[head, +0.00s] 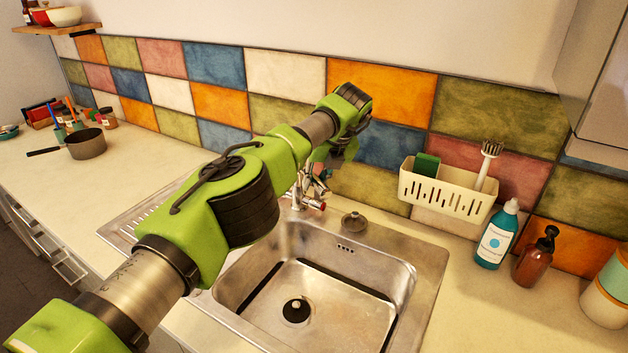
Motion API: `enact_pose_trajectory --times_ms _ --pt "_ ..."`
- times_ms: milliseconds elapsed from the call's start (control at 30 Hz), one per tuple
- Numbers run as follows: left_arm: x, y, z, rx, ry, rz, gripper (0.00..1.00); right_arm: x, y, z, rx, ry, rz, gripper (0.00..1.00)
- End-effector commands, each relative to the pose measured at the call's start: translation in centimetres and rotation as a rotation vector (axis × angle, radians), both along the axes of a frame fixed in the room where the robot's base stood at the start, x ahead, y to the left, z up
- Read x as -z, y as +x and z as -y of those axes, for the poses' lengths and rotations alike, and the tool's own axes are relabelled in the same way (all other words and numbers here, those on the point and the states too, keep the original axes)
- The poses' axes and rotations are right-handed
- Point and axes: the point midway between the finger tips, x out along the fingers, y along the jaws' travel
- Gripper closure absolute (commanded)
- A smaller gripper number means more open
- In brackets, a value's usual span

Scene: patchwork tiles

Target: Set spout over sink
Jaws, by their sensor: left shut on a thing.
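The steel sink (398,272) is set in the counter, its basin empty with a dark drain in the floor. The chrome tap (297,203) stands at the sink's back edge, with a red-marked handle low on its right. My left arm reaches in from the left over the sink and bends down to the tap. My left gripper (318,178) is at the top of the tap, shut on the spout. The arm hides most of the spout, so I cannot tell exactly where it points. My right gripper is out of view.
A cream wall caddy (440,193) with a green sponge and a brush hangs right of the tap. A teal bottle (495,240) and a brown pump bottle (536,257) stand right of the sink. A saucepan (86,145) sits far left. The counter between is clear.

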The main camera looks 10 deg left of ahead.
Motion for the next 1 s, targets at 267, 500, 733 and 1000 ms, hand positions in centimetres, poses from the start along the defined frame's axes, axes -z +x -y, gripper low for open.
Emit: enact_pose_trajectory --times_ms 267,500,733,1000 --pt "-0.4 0.3 -0.1 0.002 0.004 0.011 1.00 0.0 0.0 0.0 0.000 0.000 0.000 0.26" --pt "-0.3 0.2 -0.1 0.001 0.002 0.007 0.66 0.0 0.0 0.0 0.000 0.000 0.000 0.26" --pt "-0.4 0.1 0.0 0.001 0.001 0.005 0.66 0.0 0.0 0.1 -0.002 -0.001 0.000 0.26" --pt "-4.0 -0.9 1.3 0.004 0.002 0.009 0.66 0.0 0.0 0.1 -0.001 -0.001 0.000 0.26"
